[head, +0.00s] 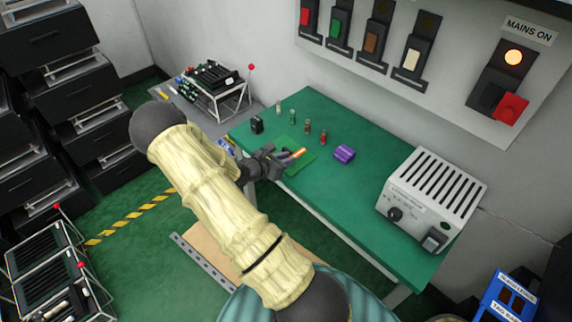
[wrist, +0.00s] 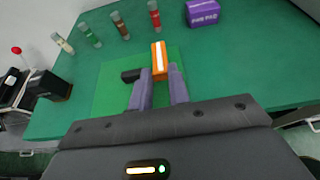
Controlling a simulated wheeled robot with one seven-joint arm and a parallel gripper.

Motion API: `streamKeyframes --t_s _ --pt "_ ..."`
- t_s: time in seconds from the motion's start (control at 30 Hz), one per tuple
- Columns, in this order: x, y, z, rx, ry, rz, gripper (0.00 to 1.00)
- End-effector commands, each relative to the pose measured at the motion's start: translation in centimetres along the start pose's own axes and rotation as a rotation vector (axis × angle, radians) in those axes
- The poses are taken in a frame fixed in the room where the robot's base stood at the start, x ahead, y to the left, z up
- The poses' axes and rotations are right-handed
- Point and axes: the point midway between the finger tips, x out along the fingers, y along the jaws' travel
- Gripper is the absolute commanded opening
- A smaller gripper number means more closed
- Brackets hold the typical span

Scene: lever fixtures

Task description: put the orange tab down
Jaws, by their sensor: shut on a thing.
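The orange tab (head: 298,153) is a small orange piece; in the wrist view (wrist: 159,60) it shows a white stripe along its length. My gripper (head: 283,158) is shut on it, with the two fingers (wrist: 161,86) on either side of its near end. The tab points away from my gripper, over a lighter green square mat (wrist: 107,95) on the green table. I cannot tell whether the tab touches the mat. A small black piece (wrist: 131,76) shows just left of the fingers; what it belongs to is unclear.
A purple block (head: 344,154) lies right of the mat. Several small coloured vials, including a red one (head: 323,138), stand behind it. A black box (head: 257,125) is at the left edge. A grey power unit (head: 433,195) stands at right. The table (head: 345,205) between is clear.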

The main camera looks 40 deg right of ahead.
Motion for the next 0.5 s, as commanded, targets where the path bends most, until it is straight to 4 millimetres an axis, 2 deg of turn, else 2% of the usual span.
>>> streamKeyframes --t_s 0.23,0.5 --pt "0.8 0.2 -3.0 -0.007 0.0 0.008 0.0" --pt "0.9 0.3 -3.4 -0.005 0.0 0.009 0.0"
